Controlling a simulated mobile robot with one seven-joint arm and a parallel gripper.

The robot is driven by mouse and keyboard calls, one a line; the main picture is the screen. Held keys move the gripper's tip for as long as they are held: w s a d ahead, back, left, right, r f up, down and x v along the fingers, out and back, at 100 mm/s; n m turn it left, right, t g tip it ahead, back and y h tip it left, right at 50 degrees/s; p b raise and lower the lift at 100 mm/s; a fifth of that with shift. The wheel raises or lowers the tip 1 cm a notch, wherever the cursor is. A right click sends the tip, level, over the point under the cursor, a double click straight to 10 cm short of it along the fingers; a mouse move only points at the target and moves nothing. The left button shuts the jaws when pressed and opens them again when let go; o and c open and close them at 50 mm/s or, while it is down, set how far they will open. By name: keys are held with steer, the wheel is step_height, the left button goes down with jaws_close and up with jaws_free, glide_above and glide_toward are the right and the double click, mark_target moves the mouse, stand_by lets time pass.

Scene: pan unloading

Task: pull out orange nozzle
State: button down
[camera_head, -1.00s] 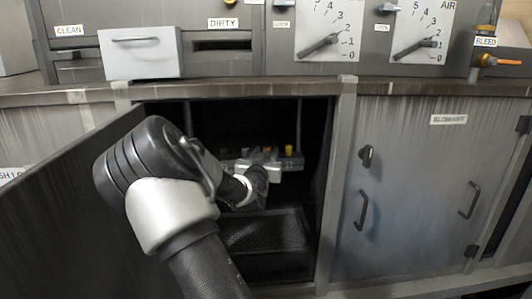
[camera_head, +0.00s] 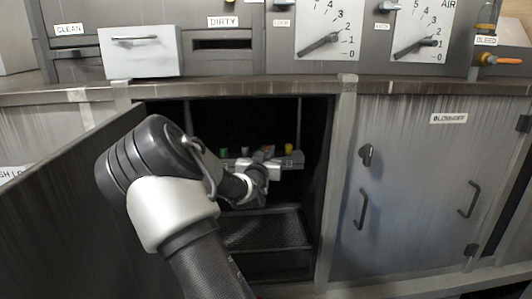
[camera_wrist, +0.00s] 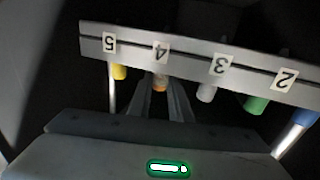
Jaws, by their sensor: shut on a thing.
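The orange nozzle (camera_wrist: 160,84) sits under label 4 of a grey rack (camera_wrist: 225,62) in the wrist view. It also shows as a small orange top (camera_head: 268,149) inside the open cabinet in the head view. My gripper (camera_wrist: 161,92) has one finger on each side of the orange nozzle and is shut on it. In the head view my gripper (camera_head: 262,167) is at the front of the rack (camera_head: 232,162) and partly covers it. The nozzle's lower part is hidden in the wrist view.
A yellow nozzle (camera_wrist: 120,72) and a pale nozzle (camera_wrist: 206,93) flank the orange one closely. A green nozzle (camera_wrist: 256,104) and a blue one (camera_wrist: 304,117) are farther right. The open cabinet door (camera_head: 75,205) is left of my arm. A mesh shelf (camera_head: 265,232) lies below.

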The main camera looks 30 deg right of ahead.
steer(key=shift+r, duration=0.65)
steer(key=shift+r+p, duration=0.95)
steer(key=shift+r, duration=1.3)
